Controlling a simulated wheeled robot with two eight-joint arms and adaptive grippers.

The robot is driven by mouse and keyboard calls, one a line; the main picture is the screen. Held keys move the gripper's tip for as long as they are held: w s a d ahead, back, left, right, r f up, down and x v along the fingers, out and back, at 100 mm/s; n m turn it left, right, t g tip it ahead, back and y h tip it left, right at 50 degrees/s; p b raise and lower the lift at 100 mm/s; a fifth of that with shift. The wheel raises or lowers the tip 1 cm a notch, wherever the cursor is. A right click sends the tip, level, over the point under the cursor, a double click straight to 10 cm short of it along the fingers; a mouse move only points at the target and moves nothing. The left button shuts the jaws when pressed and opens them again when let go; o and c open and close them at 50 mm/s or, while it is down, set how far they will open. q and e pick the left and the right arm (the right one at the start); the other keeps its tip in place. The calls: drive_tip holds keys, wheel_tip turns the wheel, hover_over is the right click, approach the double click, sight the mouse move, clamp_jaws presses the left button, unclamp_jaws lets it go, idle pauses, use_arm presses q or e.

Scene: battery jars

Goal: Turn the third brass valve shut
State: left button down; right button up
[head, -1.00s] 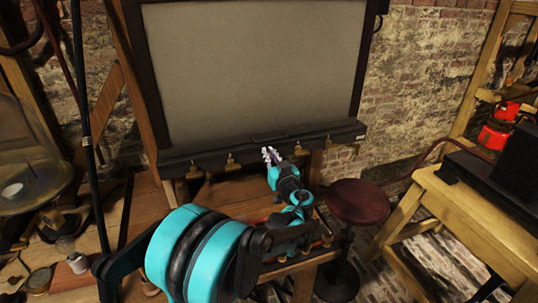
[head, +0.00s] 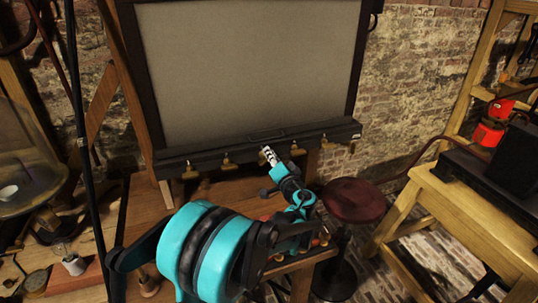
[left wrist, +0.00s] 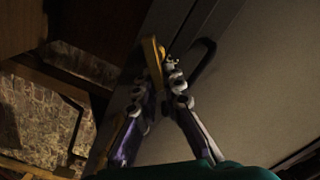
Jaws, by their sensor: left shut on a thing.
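Several small brass valves hang in a row along the dark ledge under the big grey panel. In the head view the first (head: 190,171) and second (head: 227,163) from the left are plain to see, and another (head: 294,148) shows right of my left gripper. My left gripper (head: 268,155) is at the ledge, just right of the second valve, where it hides the valve behind it. In the left wrist view a brass handle (left wrist: 153,57) stands between the fingertips of the left gripper (left wrist: 161,78), which are shut on it. My right gripper is not in view.
The dark ledge (head: 205,152) runs under the grey panel (head: 250,70). A dark red round stool (head: 352,201) stands right of my arm, and a wooden bench (head: 455,205) further right. A glass dome (head: 30,165) is at the left.

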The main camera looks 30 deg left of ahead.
use_arm(q)
drive_tip(key=shift+w+d+f+m+b, duration=0.1)
drive_tip(key=shift+f+m, duration=0.2)
drive_tip(key=shift+m, duration=1.05)
drive_tip(key=shift+w+d+f+m+b, duration=0.15)
drive_tip(key=shift+f+m, duration=0.1)
drive_tip(key=shift+m, duration=1.05)
drive_tip(key=shift+s+f+m+b, duration=0.1)
drive_tip(key=shift+f+m, duration=0.2)
drive_tip(key=shift+m, duration=1.05)
drive_tip(key=c, duration=1.6)
unclamp_jaws()
drive_tip(key=v, duration=1.2)
drive_tip(key=shift+w, duration=0.1)
